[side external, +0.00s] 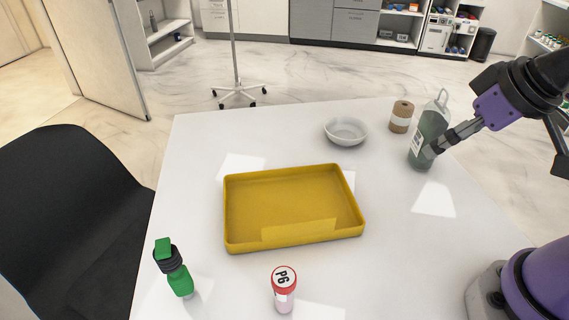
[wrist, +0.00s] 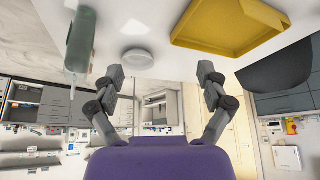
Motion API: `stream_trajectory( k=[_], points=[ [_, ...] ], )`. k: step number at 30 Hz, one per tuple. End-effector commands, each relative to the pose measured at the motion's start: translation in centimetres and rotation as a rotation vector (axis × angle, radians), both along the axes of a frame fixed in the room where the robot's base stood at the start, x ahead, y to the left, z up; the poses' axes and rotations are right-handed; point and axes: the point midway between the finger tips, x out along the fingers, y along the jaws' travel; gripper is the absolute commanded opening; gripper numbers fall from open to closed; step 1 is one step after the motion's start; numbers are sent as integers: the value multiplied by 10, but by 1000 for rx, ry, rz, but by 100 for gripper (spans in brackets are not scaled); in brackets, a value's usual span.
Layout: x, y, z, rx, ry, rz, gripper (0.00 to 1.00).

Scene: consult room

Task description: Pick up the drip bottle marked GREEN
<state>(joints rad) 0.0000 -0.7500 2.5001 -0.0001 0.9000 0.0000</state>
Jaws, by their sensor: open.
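A translucent grey-green bottle (side external: 433,124) with a hanging loop on top and a white label stands upright at the table's right side. The label is too small to read. It also shows in the wrist view (wrist: 80,42), at the upper left. My gripper (side external: 433,151) is beside this bottle in the side view, its fingers overlapping the bottle's right lower part. In the wrist view my gripper (wrist: 160,73) has its fingers wide apart with nothing between them. The bottle is outside the left finger there; I cannot tell whether they touch.
A brown roll (side external: 402,113) with a white band and a white bowl (side external: 346,138) stand left of the bottle. A yellow tray (side external: 280,195) lies mid-table. A green bottle (side external: 180,281) with a dark collar and a red-capped vial (side external: 284,298) stand in front.

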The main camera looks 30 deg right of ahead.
Motion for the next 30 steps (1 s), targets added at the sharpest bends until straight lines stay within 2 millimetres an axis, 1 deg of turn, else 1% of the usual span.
stream_trajectory(
  k=[5, 8, 11, 15, 18, 20, 22, 24, 30],
  points=[
    [0, 0, 0, 0, 0, -2, 88],
    [8, -9, 6, 0, 9, -50, 88],
    [27, -34, 17, 3, 33, -169, 88],
    [56, -84, 29, 14, 69, -371, 88],
    [68, -116, 32, 22, 86, -483, 88],
    [73, -129, 33, 25, 93, -526, 88],
    [76, -138, 30, 27, 98, -556, 88],
    [79, -143, 22, 28, 103, -568, 88],
    [90, -149, -7, 29, 101, -566, 88]
  ],
)
